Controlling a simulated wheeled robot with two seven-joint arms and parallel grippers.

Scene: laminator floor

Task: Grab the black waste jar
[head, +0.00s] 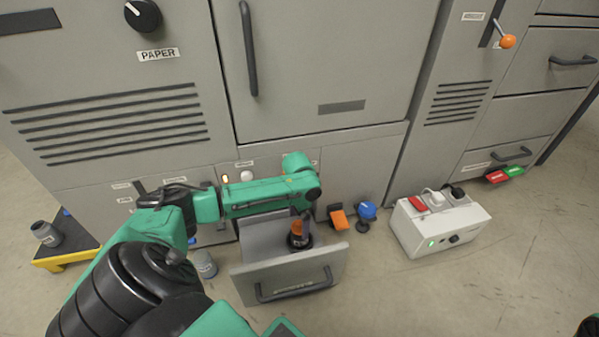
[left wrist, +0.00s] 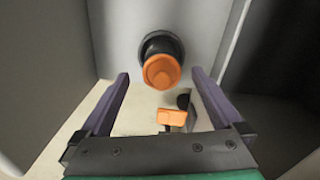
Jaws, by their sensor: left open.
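The black waste jar (head: 299,241) has an orange cap and stands inside the open grey drawer (head: 291,285) at the bottom of the cabinet. In the left wrist view the jar (left wrist: 162,70) is seen with its orange cap towards the camera. My left gripper (left wrist: 160,76) is open, with one purple finger on each side of the view and the cap between and beyond the tips. In the head view my left arm reaches over the drawer, and its gripper is just above the jar, partly hidden. I see no contact with the jar. My right gripper is not in view.
The drawer walls stand close around the jar. To its right on the floor are an orange and black item (head: 339,218), a blue knob-like item (head: 367,210) and a white box (head: 437,225). Grey jars (head: 204,264) (head: 45,233) stand to the left.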

